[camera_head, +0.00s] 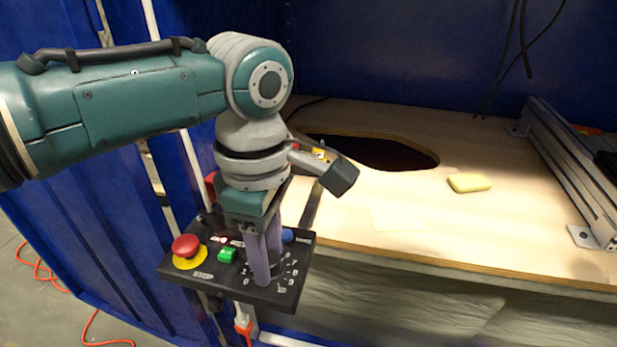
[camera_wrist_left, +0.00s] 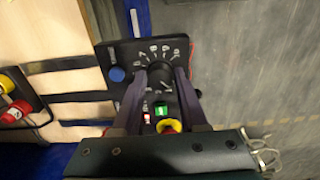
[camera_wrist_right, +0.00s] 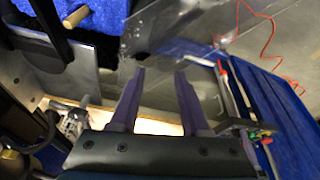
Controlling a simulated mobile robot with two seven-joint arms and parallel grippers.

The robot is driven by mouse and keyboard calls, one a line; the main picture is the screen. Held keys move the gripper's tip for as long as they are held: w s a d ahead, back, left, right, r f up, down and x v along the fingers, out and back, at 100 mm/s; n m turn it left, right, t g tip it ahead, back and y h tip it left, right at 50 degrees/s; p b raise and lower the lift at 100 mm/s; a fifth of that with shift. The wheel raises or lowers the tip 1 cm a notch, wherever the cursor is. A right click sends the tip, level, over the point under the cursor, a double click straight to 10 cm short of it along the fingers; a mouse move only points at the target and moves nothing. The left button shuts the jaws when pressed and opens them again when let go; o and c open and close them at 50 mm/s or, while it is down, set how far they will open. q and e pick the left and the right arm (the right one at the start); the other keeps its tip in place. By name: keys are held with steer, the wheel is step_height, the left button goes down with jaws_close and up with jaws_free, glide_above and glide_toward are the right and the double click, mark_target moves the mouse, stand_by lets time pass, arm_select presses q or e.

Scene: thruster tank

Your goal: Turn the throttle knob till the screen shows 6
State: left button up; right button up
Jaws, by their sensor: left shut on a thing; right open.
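The black control box (camera_head: 218,277) hangs at the front edge of the wooden bench, its panel facing up. My left gripper (camera_head: 265,280) points down at the panel, its purple fingers shut on the throttle knob. In the left wrist view the dark knob (camera_wrist_left: 161,80) sits between the fingertips (camera_wrist_left: 160,76), with a dial of white numbers around it. The fingers partly cover the knob in the head view. I see no readable screen in any view. My right gripper (camera_wrist_right: 159,76) is open and empty in the right wrist view; it is outside the head view.
On the panel are a red emergency button (camera_head: 185,246), a green switch (camera_head: 227,255) and a blue button (camera_head: 287,235). The bench (camera_head: 420,225) has a dark oval opening, a yellow sponge (camera_head: 469,182) and a metal rail (camera_head: 570,165). Orange cable lies on the floor.

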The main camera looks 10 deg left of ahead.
arm_select(q)
jaws_close()
arm_select(e)
steer(key=shift+r, duration=0.1)
